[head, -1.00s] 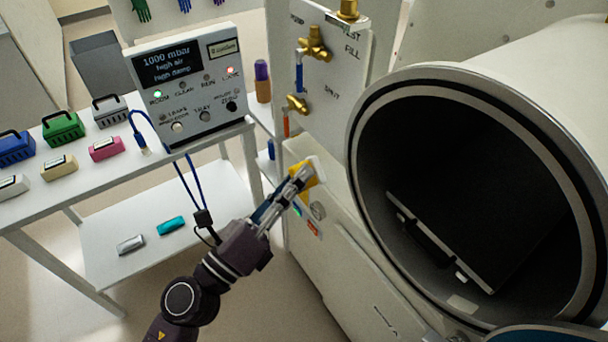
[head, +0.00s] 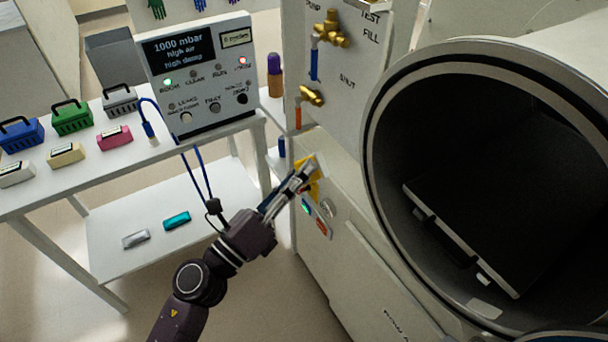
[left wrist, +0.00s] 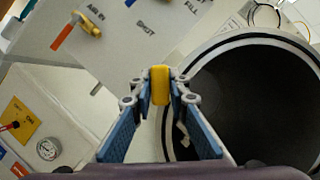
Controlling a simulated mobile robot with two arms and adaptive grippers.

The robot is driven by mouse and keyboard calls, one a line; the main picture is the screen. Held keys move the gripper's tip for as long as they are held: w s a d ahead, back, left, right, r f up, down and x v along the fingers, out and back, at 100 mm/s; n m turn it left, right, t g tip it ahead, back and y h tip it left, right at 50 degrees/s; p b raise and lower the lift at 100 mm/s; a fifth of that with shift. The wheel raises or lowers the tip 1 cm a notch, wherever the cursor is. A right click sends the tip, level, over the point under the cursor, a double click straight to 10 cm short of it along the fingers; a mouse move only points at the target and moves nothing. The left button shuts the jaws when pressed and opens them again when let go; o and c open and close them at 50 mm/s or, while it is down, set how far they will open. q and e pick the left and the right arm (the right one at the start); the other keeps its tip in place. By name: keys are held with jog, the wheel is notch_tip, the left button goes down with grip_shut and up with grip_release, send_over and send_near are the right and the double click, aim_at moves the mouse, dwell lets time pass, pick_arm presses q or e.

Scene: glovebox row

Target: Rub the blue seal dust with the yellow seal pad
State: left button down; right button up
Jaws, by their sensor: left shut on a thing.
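In the left wrist view the yellow seal pad (left wrist: 160,85) is a small block held between the fingertips of my left gripper. In the head view my left gripper (head: 306,170) is in front of the cream cabinet, left of the round port (head: 376,190). Yellow shows around its tips there, but I cannot tell pad from the yellow switch plate behind. I cannot make out any blue seal dust. My right gripper is not in view.
A black tray (head: 480,210) lies inside the port. Brass valves (head: 330,30) stick out of the panel above my left gripper. A control box (head: 203,85) and several coloured cases stand on the white table (head: 85,180) at left. A yellow switch plate (left wrist: 18,115) is on the cabinet.

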aim_at(319, 171)
pick_arm(q)
jog(key=shift+w+d+r+p, duration=0.15)
jog(key=shift+w+d, duration=0.35)
jog(key=shift+d, duration=0.3)
jog(key=shift+w+d+f+p, duration=0.1)
jog(key=shift+w+d, duration=0.45)
jog(key=shift+d, duration=0.2)
jog(key=shift+w+d+r+p, duration=0.15)
jog(key=shift+w+d, duration=0.35)
jog(key=shift+d, duration=0.3)
jog(key=shift+w+d, duration=0.7)
jog(key=shift+d, duration=0.2)
jog(key=shift+s+f, duration=0.1)
jog(key=shift+s+d, duration=0.55)
jog(key=shift+s, duration=0.25)
jog(key=shift+s+d, duration=0.55)
jog(key=shift+s, duration=0.25)
jog(key=shift+d, duration=0.1)
jog(key=shift+w, duration=0.1)
jog(key=w+a, duration=0.2)
jog(key=w, duration=0.1)
jog(key=shift+w+a, duration=0.15)
jog(key=shift+a, duration=0.05)
